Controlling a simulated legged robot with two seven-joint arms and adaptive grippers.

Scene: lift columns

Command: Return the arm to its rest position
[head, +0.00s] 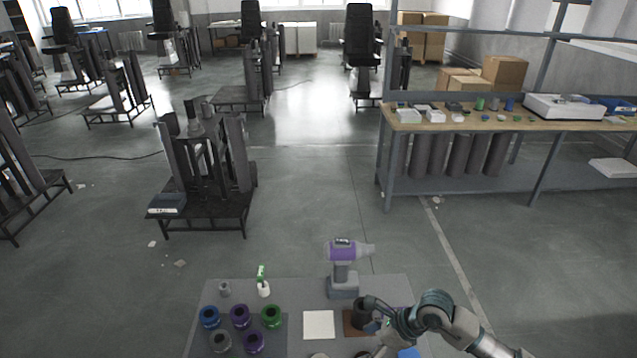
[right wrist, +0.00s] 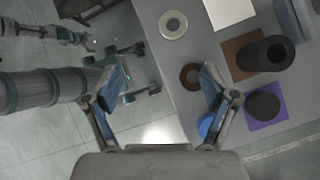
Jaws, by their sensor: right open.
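My right gripper (right wrist: 162,88) is open, with nothing between its fingers. In the head view my right arm (head: 437,312) comes in at the lower right, over the right part of the grey table (head: 290,287). A dark hollow cylinder (head: 362,307) stands on a brown square (head: 352,328) close beside the gripper. The cylinder also shows in the right wrist view (right wrist: 264,54), to the right of the fingers and apart from them.
A purple-and-grey drill (head: 343,270) stands behind the cylinder. A white square (head: 319,324) lies left of it. A dark round piece (right wrist: 263,105) sits on a purple square (right wrist: 266,120).

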